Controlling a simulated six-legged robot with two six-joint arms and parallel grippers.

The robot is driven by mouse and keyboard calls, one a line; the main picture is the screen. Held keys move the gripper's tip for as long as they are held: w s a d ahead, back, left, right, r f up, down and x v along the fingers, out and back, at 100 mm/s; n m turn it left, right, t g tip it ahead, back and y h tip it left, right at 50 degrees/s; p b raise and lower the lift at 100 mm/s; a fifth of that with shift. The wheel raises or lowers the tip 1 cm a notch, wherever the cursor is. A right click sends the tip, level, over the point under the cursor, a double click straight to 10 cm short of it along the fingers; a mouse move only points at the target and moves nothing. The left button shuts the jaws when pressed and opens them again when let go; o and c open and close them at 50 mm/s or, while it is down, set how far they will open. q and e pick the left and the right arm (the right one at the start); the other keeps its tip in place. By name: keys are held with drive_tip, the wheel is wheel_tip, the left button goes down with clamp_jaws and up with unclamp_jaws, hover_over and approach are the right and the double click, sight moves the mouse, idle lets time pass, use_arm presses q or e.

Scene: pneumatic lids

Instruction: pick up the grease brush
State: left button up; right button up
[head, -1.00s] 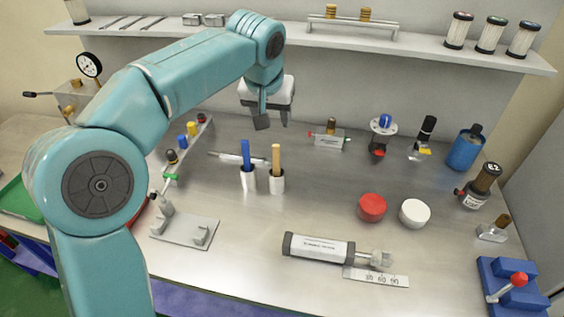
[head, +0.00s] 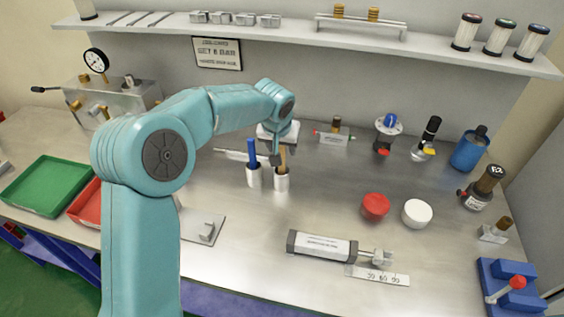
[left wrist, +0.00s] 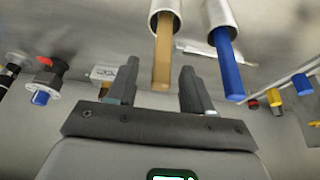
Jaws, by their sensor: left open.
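The tan wooden handle (head: 283,158) is in the right cup (head: 281,182), and the blue handle (head: 252,152) is in the left cup (head: 254,178). The brush ends are hidden, so I cannot tell which is the grease brush. My left gripper (head: 277,156) is at the tan handle's upper part, open. In the left wrist view the tan handle (left wrist: 162,58) shows between the two open fingers (left wrist: 159,78), not gripped; the blue handle (left wrist: 226,65) is to its right. My right gripper is not in view.
A cylinder (head: 322,246) lies in front. Green (head: 45,186) and red (head: 82,204) trays are at left. A shelf (head: 280,34) runs above the bench.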

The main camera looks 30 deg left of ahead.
use_arm(q)
drive_tip(key=shift+x, duration=1.05)
drive_tip(key=shift+s+r, duration=0.1)
drive_tip(key=shift+r, duration=0.1)
drive_tip(key=shift+c, duration=1.2)
drive_tip(key=shift+f, duration=0.1)
clamp_jaws()
